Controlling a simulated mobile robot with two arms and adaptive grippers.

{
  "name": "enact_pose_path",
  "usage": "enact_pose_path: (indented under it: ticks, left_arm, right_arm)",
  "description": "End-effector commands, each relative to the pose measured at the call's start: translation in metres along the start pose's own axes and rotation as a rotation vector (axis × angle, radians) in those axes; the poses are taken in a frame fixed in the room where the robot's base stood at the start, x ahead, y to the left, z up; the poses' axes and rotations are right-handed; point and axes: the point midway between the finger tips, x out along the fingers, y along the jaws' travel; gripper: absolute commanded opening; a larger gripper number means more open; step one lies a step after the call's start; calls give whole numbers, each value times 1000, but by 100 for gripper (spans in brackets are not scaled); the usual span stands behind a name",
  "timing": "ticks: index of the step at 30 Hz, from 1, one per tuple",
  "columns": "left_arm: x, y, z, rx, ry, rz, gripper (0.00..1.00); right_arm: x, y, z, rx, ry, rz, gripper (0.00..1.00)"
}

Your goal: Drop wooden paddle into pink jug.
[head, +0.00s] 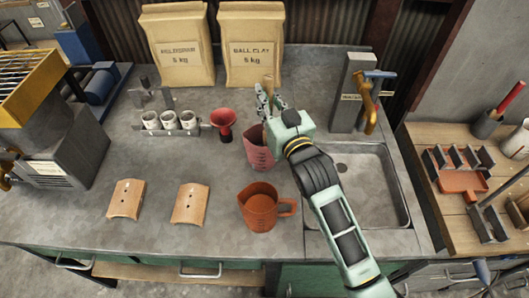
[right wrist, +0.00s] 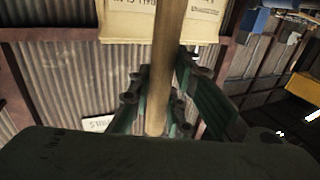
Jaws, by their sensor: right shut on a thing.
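My right gripper (head: 268,97) is shut on the wooden paddle. The paddle's pale handle (head: 267,82) sticks up between the fingers in the head view, and its shaft (right wrist: 166,60) runs upright through the fingers (right wrist: 155,112) in the right wrist view. The paddle's lower end is hidden by the gripper or the jug. The pink jug (head: 257,156) stands upright on the counter, just below the gripper in the picture and partly covered by it. Whether the paddle reaches into the jug cannot be told. My left gripper is not in view.
An orange jug (head: 262,207) stands in front of the pink jug. A red funnel (head: 224,123) and small white cups (head: 170,120) are to the left. Two clay bags (head: 251,47) stand behind. A sink (head: 355,185) with a tap lies right.

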Motion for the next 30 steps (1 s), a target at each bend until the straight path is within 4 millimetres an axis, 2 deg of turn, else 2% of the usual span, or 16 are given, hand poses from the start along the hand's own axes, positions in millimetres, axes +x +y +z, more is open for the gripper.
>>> enact_pose_path:
  ticks: [5,6,12,23,26,30]
  left_arm:
    - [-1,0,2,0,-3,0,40]
    - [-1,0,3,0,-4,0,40]
    - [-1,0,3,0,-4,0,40]
    - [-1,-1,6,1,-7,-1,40]
    - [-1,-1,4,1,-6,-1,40]
    - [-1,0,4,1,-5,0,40]
  right_arm:
    - [0,0,-2,0,2,0,0]
    - [0,0,-2,0,2,0,21]
    - [0,0,-2,0,1,0,38]
    - [-3,0,0,0,-1,0,39]
    - [-12,0,0,0,-1,0,39]
    - [-38,0,0,0,-1,0,39]
